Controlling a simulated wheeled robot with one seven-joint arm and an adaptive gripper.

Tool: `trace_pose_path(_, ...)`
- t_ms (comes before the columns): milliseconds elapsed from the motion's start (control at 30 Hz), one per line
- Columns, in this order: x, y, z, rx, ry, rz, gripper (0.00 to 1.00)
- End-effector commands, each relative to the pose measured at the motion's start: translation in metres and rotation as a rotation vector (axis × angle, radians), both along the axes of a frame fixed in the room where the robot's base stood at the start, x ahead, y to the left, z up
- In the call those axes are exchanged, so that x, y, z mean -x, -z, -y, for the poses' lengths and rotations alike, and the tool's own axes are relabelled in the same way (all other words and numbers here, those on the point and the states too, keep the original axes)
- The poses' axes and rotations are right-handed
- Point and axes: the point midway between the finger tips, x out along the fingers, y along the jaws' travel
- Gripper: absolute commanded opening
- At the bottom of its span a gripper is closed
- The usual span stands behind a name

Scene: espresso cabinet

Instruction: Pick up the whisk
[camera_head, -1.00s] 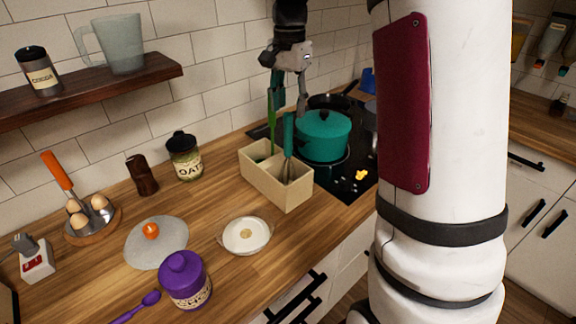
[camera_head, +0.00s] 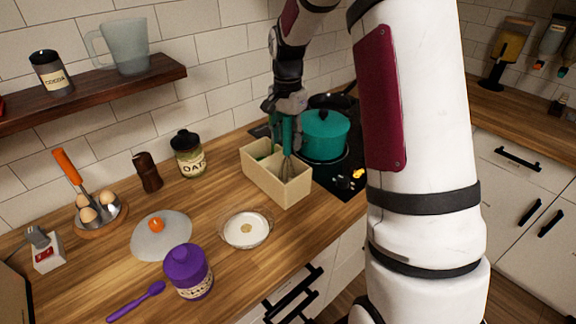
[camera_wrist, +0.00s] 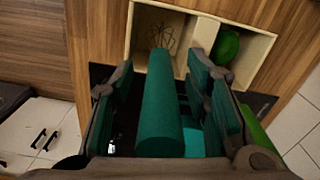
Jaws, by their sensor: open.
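The whisk (camera_head: 287,136) stands in a cream two-compartment box (camera_head: 262,181), teal handle up and wire loops (camera_head: 287,168) down in the right compartment. The wrist view shows the whisk's handle (camera_wrist: 160,110) pointing toward the camera, with its wires against the box floor. My gripper (camera_head: 284,118) is over the box at the handle. In the wrist view my gripper's fingers (camera_wrist: 162,68) are open, one on each side of the handle, with a visible gap on the left. Contact on the right cannot be told.
A green utensil (camera_wrist: 228,46) is in the other compartment, close to my right finger. A teal pot (camera_head: 325,134) stands on the black cooktop just right of the box. An oats jar (camera_head: 188,158) and a glass dish (camera_head: 246,229) stand left of the box on the counter.

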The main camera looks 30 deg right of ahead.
Motion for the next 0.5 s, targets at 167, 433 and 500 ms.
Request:
trace_pose_path(167,-0.0001,-0.0001,0.0000,0.000,0.000,0.000,0.18)
trace_pose_path(433,-0.0002,-0.0004,0.0000,0.000,0.000,0.000,0.00)
trace_pose_path(500,-0.0001,-0.0004,0.0000,0.000,0.000,0.000,0.00)
